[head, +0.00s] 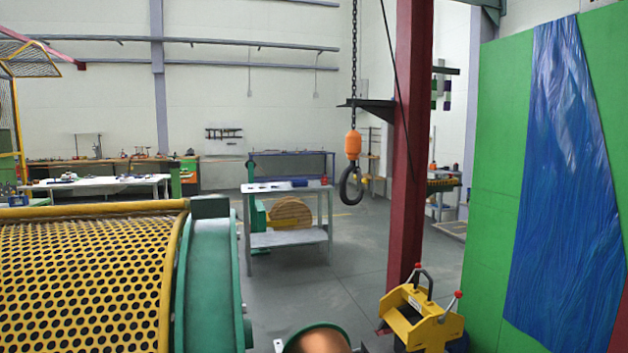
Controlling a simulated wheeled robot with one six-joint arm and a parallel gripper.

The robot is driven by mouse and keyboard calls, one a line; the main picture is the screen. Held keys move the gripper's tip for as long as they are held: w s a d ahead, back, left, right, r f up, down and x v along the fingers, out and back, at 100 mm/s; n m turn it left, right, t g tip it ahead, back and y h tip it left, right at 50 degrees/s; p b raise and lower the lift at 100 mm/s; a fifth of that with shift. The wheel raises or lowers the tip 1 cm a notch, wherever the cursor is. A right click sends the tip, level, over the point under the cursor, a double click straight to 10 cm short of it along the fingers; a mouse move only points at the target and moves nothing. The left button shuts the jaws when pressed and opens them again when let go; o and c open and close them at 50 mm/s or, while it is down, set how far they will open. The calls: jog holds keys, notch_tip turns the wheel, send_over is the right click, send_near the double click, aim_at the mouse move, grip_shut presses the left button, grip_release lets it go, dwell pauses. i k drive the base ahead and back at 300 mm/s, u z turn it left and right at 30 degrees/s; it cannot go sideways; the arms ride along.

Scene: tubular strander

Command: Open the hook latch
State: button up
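A dark hook (351,186) hangs below an orange block (353,145) on a black chain (354,62), a little left of the red column. The hook hangs upright with nothing on it. Its latch is too small to make out, so I cannot tell whether it is open or shut. My gripper is not in view.
A dark red column (411,150) stands right of the hook. A yellow device (423,318) with red knobs is at its foot. A perforated yellow guard (85,280) and green ring (210,275) fill the lower left.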

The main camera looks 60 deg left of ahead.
aim_at(362, 182)
jog(key=u, duration=1.1)
jog(key=i, duration=0.95)
jog(key=u, duration=1)
